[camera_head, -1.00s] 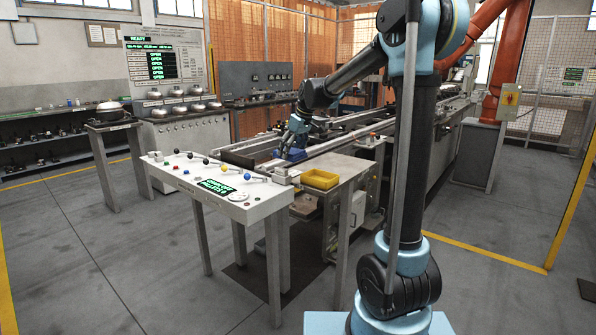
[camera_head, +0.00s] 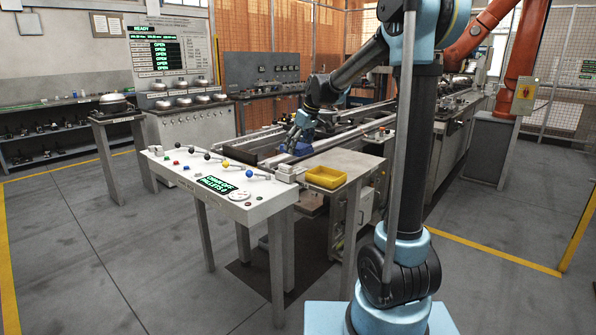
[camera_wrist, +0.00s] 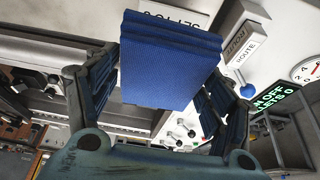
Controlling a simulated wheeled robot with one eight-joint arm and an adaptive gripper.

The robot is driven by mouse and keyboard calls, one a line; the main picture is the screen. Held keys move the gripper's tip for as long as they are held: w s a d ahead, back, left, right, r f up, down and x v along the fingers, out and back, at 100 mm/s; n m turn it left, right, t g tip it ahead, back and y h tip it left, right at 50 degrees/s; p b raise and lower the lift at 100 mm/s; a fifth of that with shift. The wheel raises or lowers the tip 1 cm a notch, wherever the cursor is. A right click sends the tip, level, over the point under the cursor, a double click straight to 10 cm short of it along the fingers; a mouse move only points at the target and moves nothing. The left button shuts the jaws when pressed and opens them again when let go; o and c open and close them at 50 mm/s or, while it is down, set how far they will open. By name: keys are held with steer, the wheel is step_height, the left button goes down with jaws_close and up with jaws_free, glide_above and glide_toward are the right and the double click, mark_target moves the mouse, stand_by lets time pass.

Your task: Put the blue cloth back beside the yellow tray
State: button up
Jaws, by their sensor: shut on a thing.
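The blue cloth (camera_wrist: 168,62) is a folded, layered pad held between the two fingers of my gripper (camera_wrist: 150,90) in the wrist view. In the head view my gripper (camera_head: 297,142) is beyond the control desk, over the conveyor rails, with the cloth (camera_head: 302,150) showing as a small blue patch at its tip. Whether the cloth touches the rails cannot be told. The yellow tray (camera_head: 326,187) sits on a small side table (camera_head: 350,163), nearer and to the right of my gripper. The tray looks empty.
A white control desk (camera_head: 215,177) with coloured ball levers and a green display stands left of the tray. The side table has bare surface behind the tray. The conveyor rails (camera_head: 345,142) run behind it. An orange robot arm (camera_head: 508,70) stands at the right back.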

mark_target(295, 171)
steer(key=shift+s+f, duration=0.1)
steer(key=shift+f, duration=4.05)
steer(key=o, duration=1)
steer(key=shift+o, duration=0.2)
